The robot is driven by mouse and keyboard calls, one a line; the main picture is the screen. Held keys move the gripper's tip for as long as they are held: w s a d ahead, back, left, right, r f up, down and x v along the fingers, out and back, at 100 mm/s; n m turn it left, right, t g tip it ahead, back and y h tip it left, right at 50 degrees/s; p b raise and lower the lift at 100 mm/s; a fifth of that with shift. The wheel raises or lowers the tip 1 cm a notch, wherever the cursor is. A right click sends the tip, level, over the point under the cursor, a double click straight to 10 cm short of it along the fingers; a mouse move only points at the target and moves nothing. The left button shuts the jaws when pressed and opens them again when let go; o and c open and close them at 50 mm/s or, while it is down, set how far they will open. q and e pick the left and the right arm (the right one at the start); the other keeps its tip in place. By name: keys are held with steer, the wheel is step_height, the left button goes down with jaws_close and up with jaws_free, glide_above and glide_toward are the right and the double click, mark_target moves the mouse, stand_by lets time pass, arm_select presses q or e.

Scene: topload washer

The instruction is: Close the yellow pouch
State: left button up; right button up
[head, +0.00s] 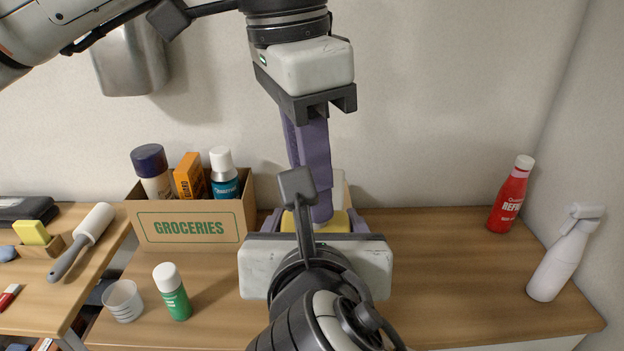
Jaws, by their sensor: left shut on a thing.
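The yellow pouch (342,222) is on the wooden counter near the wall, mostly hidden behind my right gripper and arm. Only bits of yellow show. My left gripper (321,216) reaches down from above with its purple fingers together, tips at the pouch. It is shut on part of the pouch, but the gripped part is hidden. A pale piece (338,188) shows beside these fingers; I cannot tell what it is. My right gripper (316,225) is low in front of the pouch. Purple finger parts show on both sides of the yellow; whether they touch it is hidden.
A groceries box (190,228) with bottles stands left of the pouch. A green bottle (172,291) and white cup (123,300) are in front of it. A red bottle (510,195) and white spray bottle (565,254) stand right. The counter between is clear.

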arm_select(q)
steer(key=o, duration=1)
steer(key=shift+r, duration=2.3)
